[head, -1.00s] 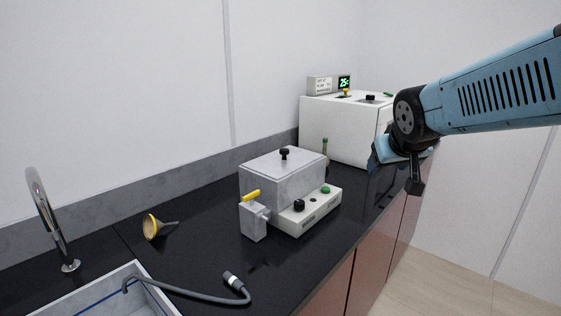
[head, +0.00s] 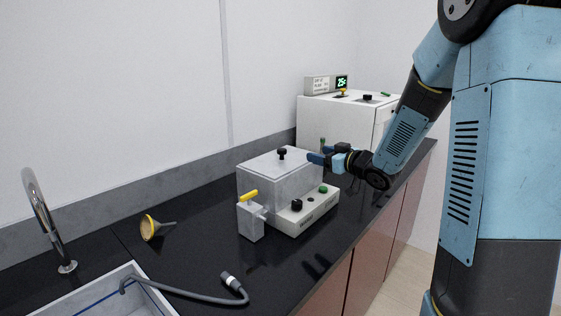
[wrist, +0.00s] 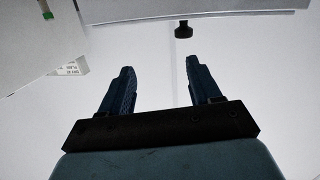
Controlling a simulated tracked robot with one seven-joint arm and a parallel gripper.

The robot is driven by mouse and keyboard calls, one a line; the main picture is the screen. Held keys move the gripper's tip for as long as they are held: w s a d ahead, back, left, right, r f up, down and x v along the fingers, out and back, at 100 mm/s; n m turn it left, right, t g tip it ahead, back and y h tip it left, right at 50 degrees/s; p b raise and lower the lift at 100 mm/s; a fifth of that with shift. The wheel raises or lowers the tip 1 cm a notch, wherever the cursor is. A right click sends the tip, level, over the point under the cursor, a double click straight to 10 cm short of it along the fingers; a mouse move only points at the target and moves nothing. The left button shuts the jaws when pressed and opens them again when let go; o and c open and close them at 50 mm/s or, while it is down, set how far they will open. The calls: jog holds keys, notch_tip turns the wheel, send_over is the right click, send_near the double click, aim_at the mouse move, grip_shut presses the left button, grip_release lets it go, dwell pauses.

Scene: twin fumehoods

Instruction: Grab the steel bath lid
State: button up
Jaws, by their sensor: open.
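The steel bath is a grey metal box on a white control base in the middle of the black counter. Its flat lid (head: 262,165) lies on top, with a black knob (head: 282,153) standing up from it. My gripper (head: 316,159) is just right of the lid in the head view, at about knob height, and apart from the knob. In the wrist view my gripper (wrist: 157,85) is open with nothing between its fingers. A black knob (wrist: 183,30) shows there beyond the fingertips, nearer the right finger, under the edge of a pale flat surface.
A white box unit (head: 335,118) with a green display stands behind, near my forearm. A yellow-handled tap block (head: 250,220) is at the bath's front left. A funnel (head: 154,228), hose (head: 205,298), sink (head: 95,298) and faucet (head: 45,220) are at left.

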aim_at(282, 149)
jog(key=w+a+y, duration=0.1)
jog(key=w+a, duration=0.1)
jog(key=w+a+f+y, duration=0.1)
jog(key=a, duration=0.2)
jog(key=w+a+f+n+y, duration=0.1)
jog(key=w+a, duration=0.1)
jog(key=shift+w+a+g, duration=0.3)
jog(key=shift+a+g, duration=0.1)
jog(key=shift+r+x, duration=0.2)
jog(key=shift+x, duration=2.45)
jog(key=shift+s+a, duration=0.1)
jog(key=shift+s, duration=0.05)
jog(key=c, duration=1.1)
jog(key=shift+r, duration=0.1)
